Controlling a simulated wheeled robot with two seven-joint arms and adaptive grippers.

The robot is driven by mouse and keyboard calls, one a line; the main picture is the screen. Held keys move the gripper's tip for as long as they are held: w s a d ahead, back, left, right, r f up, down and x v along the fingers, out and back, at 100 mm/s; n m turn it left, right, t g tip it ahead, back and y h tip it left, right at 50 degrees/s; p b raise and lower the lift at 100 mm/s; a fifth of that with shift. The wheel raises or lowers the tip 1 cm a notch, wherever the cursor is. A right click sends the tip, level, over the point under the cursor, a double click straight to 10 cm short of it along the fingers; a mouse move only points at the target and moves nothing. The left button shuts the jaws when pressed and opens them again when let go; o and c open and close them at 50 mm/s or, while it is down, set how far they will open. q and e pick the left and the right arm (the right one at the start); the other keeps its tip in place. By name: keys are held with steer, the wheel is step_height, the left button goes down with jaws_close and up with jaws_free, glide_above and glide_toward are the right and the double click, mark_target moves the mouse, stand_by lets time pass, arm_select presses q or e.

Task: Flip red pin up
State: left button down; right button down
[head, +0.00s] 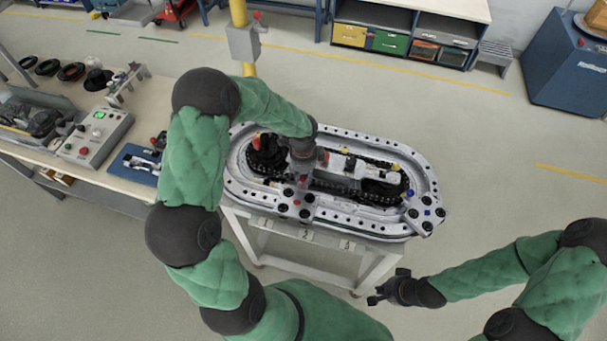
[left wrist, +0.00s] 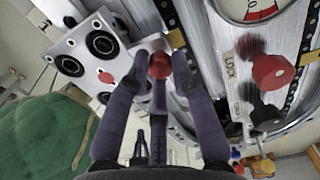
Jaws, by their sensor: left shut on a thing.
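The ring track (head: 400,232) is a grey oval on a stand in the middle of the head view. My left gripper (head: 301,176) reaches down over the track's near left part, by a corner block with black and red round parts. In the left wrist view its fingers (left wrist: 160,72) close around a red ball-shaped pin top (left wrist: 159,65). The pin's lower part is hidden by the fingers, so I cannot tell its tilt. My right gripper (head: 388,288) is empty and spread, in front of the stand to the right, away from the track.
A red knob (left wrist: 272,72) beside the word LOCK and a black knob (left wrist: 266,116) stand close right of my left fingers. A workbench (head: 135,118) with a control box (head: 93,138) stands left. Floor to the right is clear.

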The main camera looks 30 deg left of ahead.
mark_target(304, 177)
arm_select(q)
step_height(304, 177, up, 2)
steer(key=shift+p, duration=0.6)
steer(key=shift+w, duration=0.1)
steer(key=c, duration=1.1)
jaws_free()
steer(key=shift+o, duration=0.2)
steer(key=shift+f, duration=0.1)
step_height(304, 177, up, 12)
